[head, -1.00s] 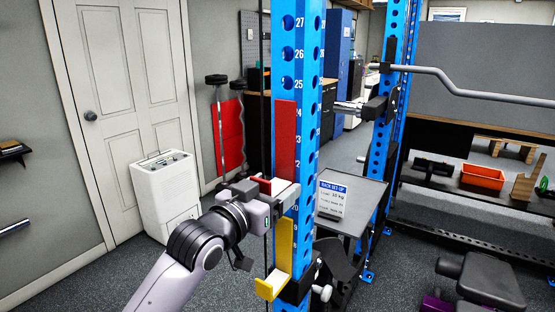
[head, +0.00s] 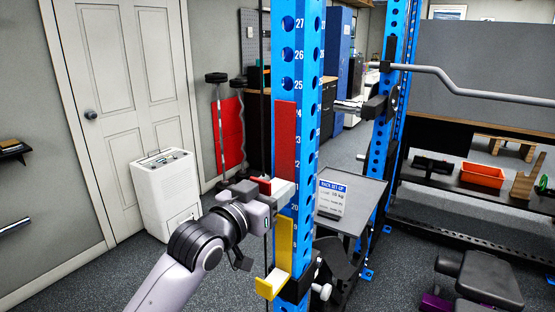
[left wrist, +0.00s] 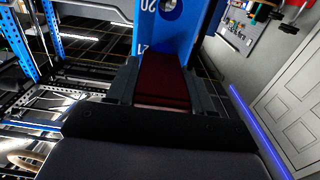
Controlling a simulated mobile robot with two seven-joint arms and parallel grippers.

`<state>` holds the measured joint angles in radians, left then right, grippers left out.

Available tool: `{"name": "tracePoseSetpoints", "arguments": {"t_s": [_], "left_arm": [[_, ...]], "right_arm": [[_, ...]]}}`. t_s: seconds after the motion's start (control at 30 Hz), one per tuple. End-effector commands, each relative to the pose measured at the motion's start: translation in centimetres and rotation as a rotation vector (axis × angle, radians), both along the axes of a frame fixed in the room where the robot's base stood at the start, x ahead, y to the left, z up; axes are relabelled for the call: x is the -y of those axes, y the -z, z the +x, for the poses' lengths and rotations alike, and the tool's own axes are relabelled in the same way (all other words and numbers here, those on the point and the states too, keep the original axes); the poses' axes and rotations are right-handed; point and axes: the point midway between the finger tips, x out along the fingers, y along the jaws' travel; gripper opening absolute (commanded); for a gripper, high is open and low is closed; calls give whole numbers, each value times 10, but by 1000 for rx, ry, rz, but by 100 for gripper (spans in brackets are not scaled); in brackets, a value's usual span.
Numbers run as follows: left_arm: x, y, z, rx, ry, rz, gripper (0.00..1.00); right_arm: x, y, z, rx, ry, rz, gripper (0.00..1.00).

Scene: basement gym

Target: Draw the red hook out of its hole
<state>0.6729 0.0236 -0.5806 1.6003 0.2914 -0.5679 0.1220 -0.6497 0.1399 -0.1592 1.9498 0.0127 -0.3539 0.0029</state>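The red hook (head: 285,140) stands upright against the near face of the blue rack upright (head: 300,65), its tall plate beside the numbers 22 to 24. Its lower arm juts toward my left gripper (head: 282,195). In the left wrist view, the red hook (left wrist: 160,80) lies between the two grey fingers of my left gripper (left wrist: 162,92), which sit close along both its sides and look shut on it. The hook's peg and its hole are hidden. My right gripper is not in view.
A yellow hook (head: 281,250) sits lower on the same upright. A grey stand with a sign (head: 332,198) is just right of it. A barbell (head: 460,85) rests farther right. A white appliance (head: 167,190) stands by the door.

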Motion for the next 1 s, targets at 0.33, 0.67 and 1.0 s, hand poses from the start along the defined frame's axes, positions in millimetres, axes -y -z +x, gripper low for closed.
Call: {"name": "tracePoseSetpoints", "arguments": {"t_s": [0.33,0.67,1.0], "left_arm": [[-5,-5,-6,7,-1,-5,0],[-16,-4,-21,6,-1,-5,0],[-27,-4,-36,7,-1,-5,0]], "right_arm": [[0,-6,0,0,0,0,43],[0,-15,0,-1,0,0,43],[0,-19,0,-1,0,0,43]]}}
